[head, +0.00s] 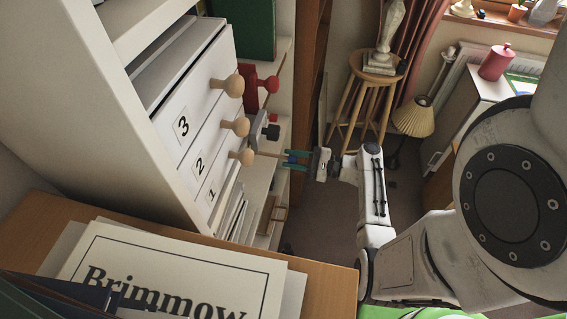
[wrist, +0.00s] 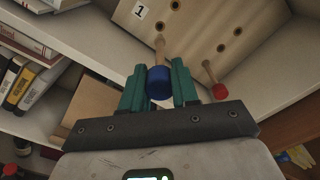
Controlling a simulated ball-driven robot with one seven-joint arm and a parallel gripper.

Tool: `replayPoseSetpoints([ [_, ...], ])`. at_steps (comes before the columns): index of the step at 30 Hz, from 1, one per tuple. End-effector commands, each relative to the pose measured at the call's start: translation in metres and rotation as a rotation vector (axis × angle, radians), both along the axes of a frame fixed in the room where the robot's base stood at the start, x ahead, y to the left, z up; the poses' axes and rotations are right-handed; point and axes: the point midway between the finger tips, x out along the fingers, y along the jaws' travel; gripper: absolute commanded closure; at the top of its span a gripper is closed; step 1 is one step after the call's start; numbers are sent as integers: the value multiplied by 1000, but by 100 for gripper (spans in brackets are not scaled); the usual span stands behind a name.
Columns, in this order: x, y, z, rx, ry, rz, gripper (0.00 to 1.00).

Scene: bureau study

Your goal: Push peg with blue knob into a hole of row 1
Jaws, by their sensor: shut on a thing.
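My gripper (wrist: 159,88) has teal fingers and is shut on the peg with the blue knob (wrist: 159,83). The knob sits between the fingertips, and the pale wooden shaft (wrist: 160,48) points away towards a beige panel (wrist: 200,25). The panel bears a label 1 (wrist: 141,11) and several dark holes, one of them (wrist: 222,47) right of the shaft. I cannot tell whether the shaft's tip is in a hole. In the head view my gripper (head: 298,160) is right of the numbered white front (head: 205,125); the peg is hardly visible there.
A peg with a red knob (wrist: 220,91) stands out from the panel, right of my fingers. Wooden knobs (head: 235,86) project from the numbered front. Shelves with books (wrist: 30,85) lie left. A stool (head: 365,95) stands behind, with open floor (head: 320,220) below my gripper.

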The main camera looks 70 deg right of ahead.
Motion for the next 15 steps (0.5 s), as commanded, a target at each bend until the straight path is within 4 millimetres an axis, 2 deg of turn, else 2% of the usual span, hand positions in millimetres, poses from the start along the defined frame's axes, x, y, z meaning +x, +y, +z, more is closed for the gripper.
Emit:
replayPoseSetpoints([
  [15,33,5,0,0,0,3,100],
])
